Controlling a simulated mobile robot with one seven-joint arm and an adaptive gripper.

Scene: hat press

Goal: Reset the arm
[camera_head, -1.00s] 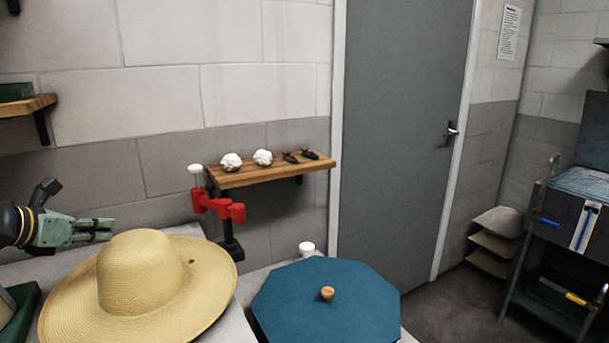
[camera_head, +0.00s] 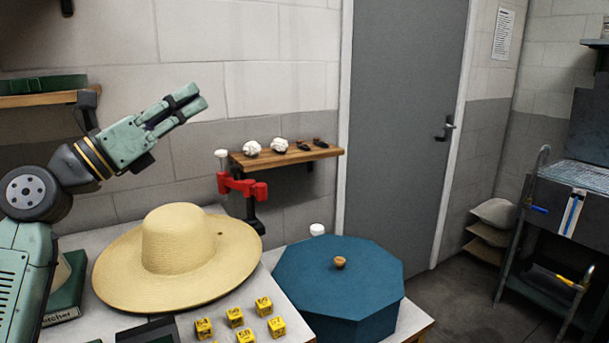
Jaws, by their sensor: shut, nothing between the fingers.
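My gripper (camera_head: 192,104) is raised in the upper left of the head view, in front of the block wall. Its fingers are together and hold nothing. My arm comes up from the lower left, and the gripper points up and to the right. A straw hat (camera_head: 180,238) with a wide brim lies on the light table below my gripper, clear of it.
A blue octagonal box (camera_head: 338,275) with a wooden knob stands right of the hat. Several yellow numbered cubes (camera_head: 235,317) lie in front. A red clamp (camera_head: 240,187) stands by a wooden wall shelf (camera_head: 285,157). A green box (camera_head: 66,290) is at left. The air above the hat is free.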

